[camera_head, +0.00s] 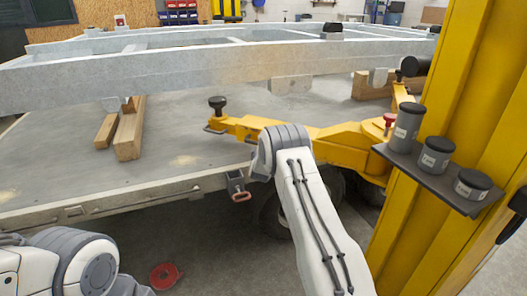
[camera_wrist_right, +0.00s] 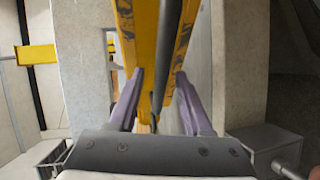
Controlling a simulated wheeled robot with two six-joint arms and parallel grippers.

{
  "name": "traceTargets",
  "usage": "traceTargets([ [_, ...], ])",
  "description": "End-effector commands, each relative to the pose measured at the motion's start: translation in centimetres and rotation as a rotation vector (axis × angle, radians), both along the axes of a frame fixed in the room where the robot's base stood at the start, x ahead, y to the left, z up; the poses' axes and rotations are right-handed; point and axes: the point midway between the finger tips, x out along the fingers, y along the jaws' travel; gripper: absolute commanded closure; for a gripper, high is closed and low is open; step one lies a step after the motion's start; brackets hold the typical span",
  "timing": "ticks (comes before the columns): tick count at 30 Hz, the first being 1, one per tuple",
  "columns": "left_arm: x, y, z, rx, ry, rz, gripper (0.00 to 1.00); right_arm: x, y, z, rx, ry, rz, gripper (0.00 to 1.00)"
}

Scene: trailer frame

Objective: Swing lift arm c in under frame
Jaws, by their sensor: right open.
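A yellow lift arm (camera_head: 338,134) reaches left from the yellow lift post (camera_head: 440,110), with a black round pad (camera_head: 218,103) at its tip. The tip is over the edge of the grey deck, below the galvanised frame (camera_head: 180,72). No letter is readable on the arm. In the head view my right arm's wrist covers part of it, and my right gripper is hidden. In the right wrist view my right gripper (camera_wrist_right: 159,76) is open, with a yellow bar (camera_wrist_right: 135,25) and a dark rod between or just beyond its fingers; contact is unclear. My left gripper is out of view.
A second yellow arm with a black pad (camera_head: 415,66) stands behind the post. A shelf (camera_head: 430,178) on the post holds grey cylinders. Wooden blocks (camera_head: 130,130) lie on the deck. A red disc (camera_head: 165,275) lies on the floor.

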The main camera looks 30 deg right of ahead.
Motion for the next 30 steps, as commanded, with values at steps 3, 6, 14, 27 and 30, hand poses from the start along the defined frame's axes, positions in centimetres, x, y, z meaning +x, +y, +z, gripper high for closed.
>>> traceTargets([
  [3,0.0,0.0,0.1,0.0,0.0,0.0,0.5,-1.6,1.0,0.5,-0.001,0.001,0.002,0.5],
  [6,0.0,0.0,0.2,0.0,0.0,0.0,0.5,-3.1,1.8,0.8,-0.001,0.001,0.002,0.5],
  [14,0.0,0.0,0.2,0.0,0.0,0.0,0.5,-6.5,3.7,1.6,-0.001,-0.001,0.002,0.5],
  [27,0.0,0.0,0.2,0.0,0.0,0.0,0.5,-7.7,4.2,1.8,-0.001,-0.003,0.0,0.5],
  [30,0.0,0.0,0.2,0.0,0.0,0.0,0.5,-7.7,4.2,1.8,-0.001,-0.003,0.0,0.5],
])
